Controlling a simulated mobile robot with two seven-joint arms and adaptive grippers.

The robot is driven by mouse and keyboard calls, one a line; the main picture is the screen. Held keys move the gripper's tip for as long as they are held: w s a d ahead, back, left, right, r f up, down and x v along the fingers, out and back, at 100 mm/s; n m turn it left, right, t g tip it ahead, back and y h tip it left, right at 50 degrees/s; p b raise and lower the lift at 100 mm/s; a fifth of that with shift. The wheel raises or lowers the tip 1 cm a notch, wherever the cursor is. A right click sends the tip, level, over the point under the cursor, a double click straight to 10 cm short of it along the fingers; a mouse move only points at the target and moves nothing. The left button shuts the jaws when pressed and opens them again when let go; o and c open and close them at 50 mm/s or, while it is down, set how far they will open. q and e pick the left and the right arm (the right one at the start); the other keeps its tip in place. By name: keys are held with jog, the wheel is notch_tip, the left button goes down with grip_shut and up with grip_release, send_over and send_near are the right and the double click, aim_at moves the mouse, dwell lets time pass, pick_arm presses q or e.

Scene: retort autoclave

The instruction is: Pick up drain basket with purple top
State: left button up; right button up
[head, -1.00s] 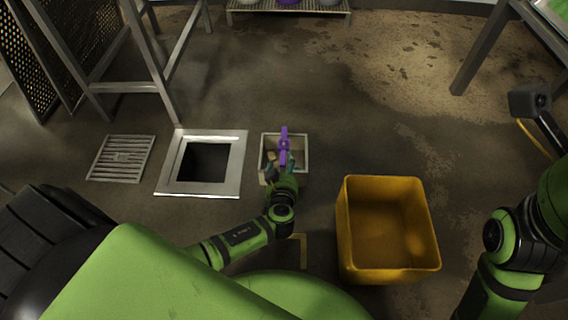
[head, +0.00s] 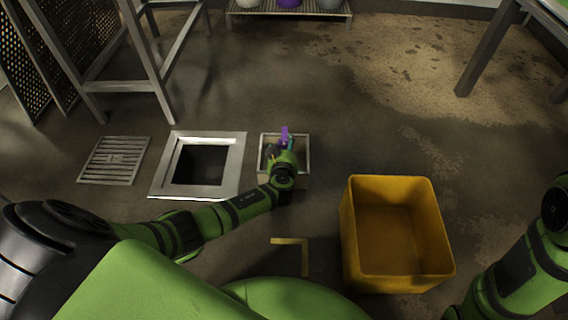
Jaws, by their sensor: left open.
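The drain basket (head: 304,148) is a small light-grey square box on the floor, just right of the open floor drain. Its purple top (head: 284,131) stands up as a narrow upright piece over the basket's middle. My left gripper (head: 283,147) is over the basket at the purple top, open, and it hides the lower part of the purple piece and much of the basket's inside. Whether the fingers touch the purple top cannot be told. My right arm shows at the lower right, but its gripper is out of the picture.
The square drain opening (head: 202,164) with a metal frame lies left of the basket. A slotted grate (head: 115,160) lies further left. A yellow bin (head: 398,283) stands to the right. A metal stand (head: 150,65) rises at the back left. A low rack (head: 290,17) is at the back.

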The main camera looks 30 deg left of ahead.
pick_arm(q)
grip_shut()
jog(key=shift+s+r, duration=0.1)
